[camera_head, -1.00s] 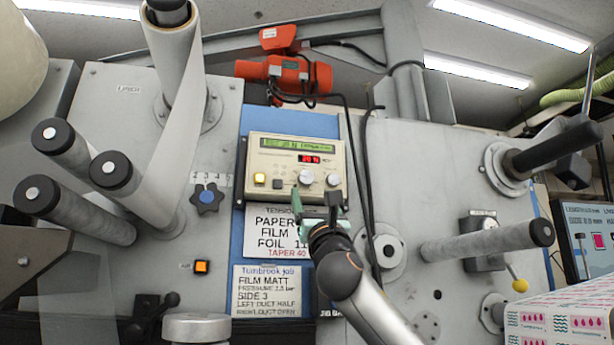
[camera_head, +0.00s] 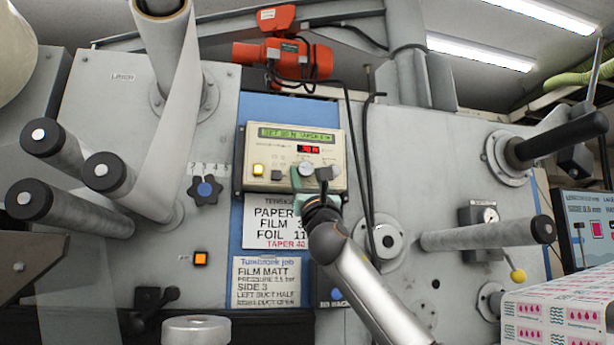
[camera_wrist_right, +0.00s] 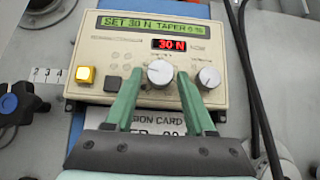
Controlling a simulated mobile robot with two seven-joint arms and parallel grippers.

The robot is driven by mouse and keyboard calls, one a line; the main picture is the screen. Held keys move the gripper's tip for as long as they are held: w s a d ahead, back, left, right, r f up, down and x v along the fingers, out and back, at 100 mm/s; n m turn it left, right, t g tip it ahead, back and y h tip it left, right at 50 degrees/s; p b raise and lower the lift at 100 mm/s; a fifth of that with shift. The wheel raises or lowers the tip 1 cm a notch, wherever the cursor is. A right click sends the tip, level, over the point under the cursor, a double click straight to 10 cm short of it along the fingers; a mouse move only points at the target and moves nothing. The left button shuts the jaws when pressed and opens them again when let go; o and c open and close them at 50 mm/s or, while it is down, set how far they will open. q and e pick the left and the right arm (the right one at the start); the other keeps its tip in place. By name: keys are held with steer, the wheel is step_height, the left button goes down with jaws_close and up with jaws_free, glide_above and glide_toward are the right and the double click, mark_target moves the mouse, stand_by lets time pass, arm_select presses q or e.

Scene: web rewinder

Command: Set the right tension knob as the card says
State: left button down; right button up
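The cream tension control box (camera_head: 300,150) has a green display, a red readout and two knobs. In the right wrist view the display reads "SET 30 N TAPER", its last figures unclear, and the readout (camera_wrist_right: 169,44) shows 30 N. My right gripper (camera_wrist_right: 160,80) is open, its green fingers either side of the larger left knob (camera_wrist_right: 160,71); I cannot tell if they touch it. The smaller right knob (camera_wrist_right: 208,77) is just outside the right finger. The tension card (camera_head: 268,212) lists paper, film, foil and taper 40; my gripper hides its right edge. My left gripper is out of view.
A job card (camera_head: 268,284) below reads film matt, side 3. A lit amber button (camera_wrist_right: 85,75) is at the box's left. Black cables (camera_head: 362,160) hang right of the box. Rollers (camera_head: 480,234) jut out on both sides.

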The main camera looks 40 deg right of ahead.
jaws_close()
steer(key=shift+w+a+m+g+h, duration=0.1)
steer(key=shift+m+g+h, duration=0.3)
steer(key=shift+m+h, duration=0.3)
steer(key=m+g+h, duration=0.1)
steer(key=m, duration=0.1)
steer(key=m+g+h, duration=0.1)
steer(key=m+h, duration=0.1)
steer(key=shift+w+a+g, duration=0.1)
steer(key=shift+a+g, duration=0.05)
steer(key=shift+g, duration=0.15)
steer(key=shift+w+a+r+m+g+h, duration=0.1)
steer(key=shift+m+g+h, duration=0.55)
steer(key=shift+m+g, duration=0.7)
steer(key=shift+s+a+f+m+g+h, duration=0.1)
steer(key=shift+m+g+h, duration=0.7)
steer(key=shift+m, duration=0.9)
steer(key=shift+w+a+r+m+g+h, duration=0.1)
steer(key=shift+m+g+h, duration=0.45)
steer(key=shift+m+g, duration=0.85)
steer(key=shift+d+m, duration=0.1)
steer(key=shift+m, duration=0.25)
steer(key=shift+o, duration=1.6)
jaws_free()
